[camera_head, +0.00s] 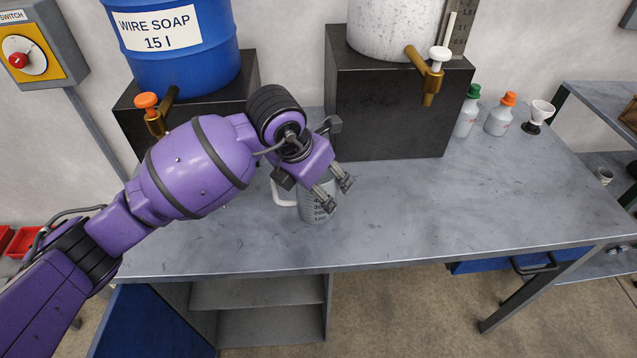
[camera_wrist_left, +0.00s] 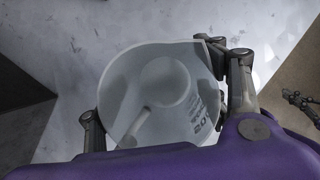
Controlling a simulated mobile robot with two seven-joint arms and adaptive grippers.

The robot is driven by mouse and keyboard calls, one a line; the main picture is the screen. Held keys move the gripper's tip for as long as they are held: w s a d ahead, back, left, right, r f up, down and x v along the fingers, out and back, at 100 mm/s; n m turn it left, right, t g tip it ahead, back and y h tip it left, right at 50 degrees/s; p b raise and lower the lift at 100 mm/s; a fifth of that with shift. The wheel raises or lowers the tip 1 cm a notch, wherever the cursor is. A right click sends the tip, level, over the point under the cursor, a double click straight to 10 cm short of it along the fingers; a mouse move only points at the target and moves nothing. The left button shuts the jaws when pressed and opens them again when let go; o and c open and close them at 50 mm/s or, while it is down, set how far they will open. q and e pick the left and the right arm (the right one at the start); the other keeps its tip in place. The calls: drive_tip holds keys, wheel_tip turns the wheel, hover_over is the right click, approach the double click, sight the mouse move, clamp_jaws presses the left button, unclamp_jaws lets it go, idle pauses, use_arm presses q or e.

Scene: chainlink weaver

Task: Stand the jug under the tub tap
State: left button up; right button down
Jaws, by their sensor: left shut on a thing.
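The jug (camera_head: 317,212) is clear grey with dark measuring marks and a pale handle. It is upright at the bench top in front of the black stands; I cannot tell whether its base touches. My left gripper (camera_head: 333,191) is shut on it. In the left wrist view the fingers (camera_wrist_left: 165,105) lie on both sides of the jug (camera_wrist_left: 168,82), and I look down into it. The white speckled tub (camera_head: 392,28) stands on the right black stand. Its brass tap (camera_head: 432,82) with a white knob juts out to the right of the jug.
A blue wire soap drum (camera_head: 185,60) with an orange-knobbed tap (camera_head: 150,112) stands at left. The bench (camera_head: 450,205) is clear below the tub tap. Small dark jointed parts (camera_wrist_left: 300,100) resemble my right gripper.

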use_arm(q)
drive_tip(key=o, duration=0.8)
drive_tip(key=shift+f, duration=0.15)
drive_tip(key=o, duration=0.4)
drive_tip(key=shift+o, duration=0.2)
